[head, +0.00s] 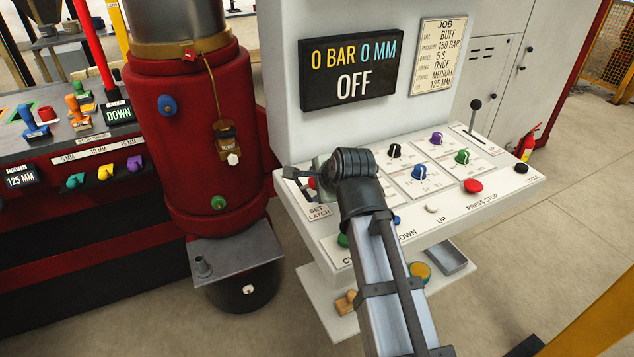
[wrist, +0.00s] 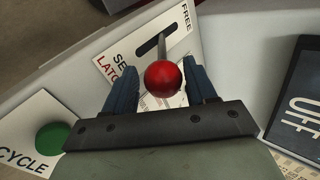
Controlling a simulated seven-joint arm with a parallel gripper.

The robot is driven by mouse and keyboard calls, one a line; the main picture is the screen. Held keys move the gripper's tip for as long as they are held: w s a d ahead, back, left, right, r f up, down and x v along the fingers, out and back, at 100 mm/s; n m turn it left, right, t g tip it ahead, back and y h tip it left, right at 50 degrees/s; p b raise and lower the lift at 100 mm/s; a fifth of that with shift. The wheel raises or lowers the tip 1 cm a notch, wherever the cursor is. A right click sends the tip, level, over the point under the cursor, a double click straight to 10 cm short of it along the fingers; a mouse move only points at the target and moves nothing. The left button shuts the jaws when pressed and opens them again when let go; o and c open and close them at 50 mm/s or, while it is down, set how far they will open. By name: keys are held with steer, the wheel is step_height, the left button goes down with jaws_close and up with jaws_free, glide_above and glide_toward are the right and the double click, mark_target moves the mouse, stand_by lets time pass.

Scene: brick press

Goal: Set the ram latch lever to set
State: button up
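The ram latch lever shows in the wrist view as a red ball knob (wrist: 164,78) on a thin grey stem. The stem rises from a dark slot in the white latch plate (wrist: 192,47), marked SET at one end and FREE at the other. I cannot tell exactly where along the slot the stem stands. My gripper (wrist: 163,88) is open, with its blue fingers on either side of the knob and a small gap at each side. In the head view my gripper (head: 303,178) is over the panel's left corner, largely covering the lever.
The control panel (head: 410,225) carries several knobs and buttons. A green button (wrist: 50,138) lies left of my gripper in the wrist view. The display (head: 350,72) reads 0 BAR 0 MM OFF. The red press column (head: 190,130) stands close on the left.

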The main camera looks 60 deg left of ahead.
steer(key=shift+o, duration=0.4)
steer(key=shift+s+r, duration=0.1)
steer(key=v, duration=1.3)
steer(key=shift+d+r, duration=0.25)
